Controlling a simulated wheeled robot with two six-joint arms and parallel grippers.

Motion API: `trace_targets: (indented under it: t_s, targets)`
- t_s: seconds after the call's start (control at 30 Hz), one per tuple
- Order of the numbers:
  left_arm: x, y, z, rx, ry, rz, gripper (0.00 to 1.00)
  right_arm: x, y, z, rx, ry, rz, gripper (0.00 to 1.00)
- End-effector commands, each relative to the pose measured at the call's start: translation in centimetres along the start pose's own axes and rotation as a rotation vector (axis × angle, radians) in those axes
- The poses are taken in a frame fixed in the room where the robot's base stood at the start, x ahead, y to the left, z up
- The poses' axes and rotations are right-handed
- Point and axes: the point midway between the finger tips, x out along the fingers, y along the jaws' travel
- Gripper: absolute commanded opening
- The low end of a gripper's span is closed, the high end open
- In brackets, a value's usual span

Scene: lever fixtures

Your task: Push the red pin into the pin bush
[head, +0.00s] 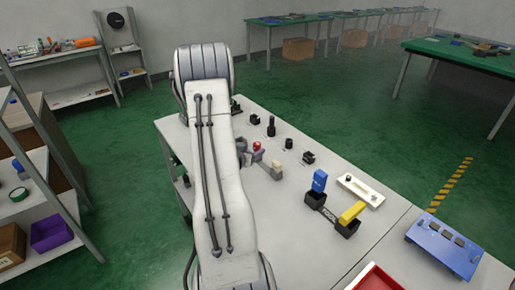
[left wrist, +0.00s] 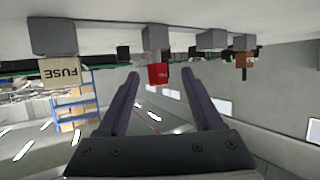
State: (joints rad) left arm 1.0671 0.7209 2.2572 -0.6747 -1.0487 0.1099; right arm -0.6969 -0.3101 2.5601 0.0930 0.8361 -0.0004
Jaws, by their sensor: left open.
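The red pin (head: 257,145) shows as a small red knob just right of my left arm in the head view. In the left wrist view the red pin (left wrist: 158,74) appears beyond and between my fingertips, against a grey block (left wrist: 155,38) that may be the pin bush. How deep the pin sits cannot be told. My left gripper (left wrist: 162,77) is open with nothing between its fingers, apart from the pin as far as I can see. In the head view my arm hides most of that gripper. My right gripper is in neither view.
A beige FUSE piece (left wrist: 64,71) on a grey block stands beside the pin. Several small black fixtures (head: 271,126) stand on the white table.

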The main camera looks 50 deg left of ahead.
Motion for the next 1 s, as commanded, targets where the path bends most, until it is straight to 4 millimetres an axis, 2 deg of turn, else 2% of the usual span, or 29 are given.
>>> trace_targets:
  t_s: [0.1, 0.23, 0.53, 0.57, 0.7, 0.73, 1.0]
  targets:
    - [2.0, 0.4, -0.3, 0.001, -0.001, 0.005, 0.68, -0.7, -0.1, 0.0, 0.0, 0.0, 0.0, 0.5]
    - [3.6, 0.5, -0.2, 0.002, -0.001, 0.005, 0.68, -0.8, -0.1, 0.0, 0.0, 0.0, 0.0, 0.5]
    - [4.2, 0.4, -0.2, 0.0, -0.001, 0.003, 0.68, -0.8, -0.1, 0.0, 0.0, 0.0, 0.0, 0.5]
    - [4.2, 0.4, -0.2, 0.0, -0.001, 0.003, 0.6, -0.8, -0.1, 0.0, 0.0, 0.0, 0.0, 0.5]
    - [4.1, 0.4, -0.2, 0.001, -0.001, 0.003, 0.06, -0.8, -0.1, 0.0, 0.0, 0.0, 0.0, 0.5]
    - [4.1, 0.4, -0.2, 0.001, -0.001, 0.003, 0.0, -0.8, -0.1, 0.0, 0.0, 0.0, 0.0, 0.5]
    - [4.1, 0.4, -0.2, 0.001, 0.0, 0.003, 0.0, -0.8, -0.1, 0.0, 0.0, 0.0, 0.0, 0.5]
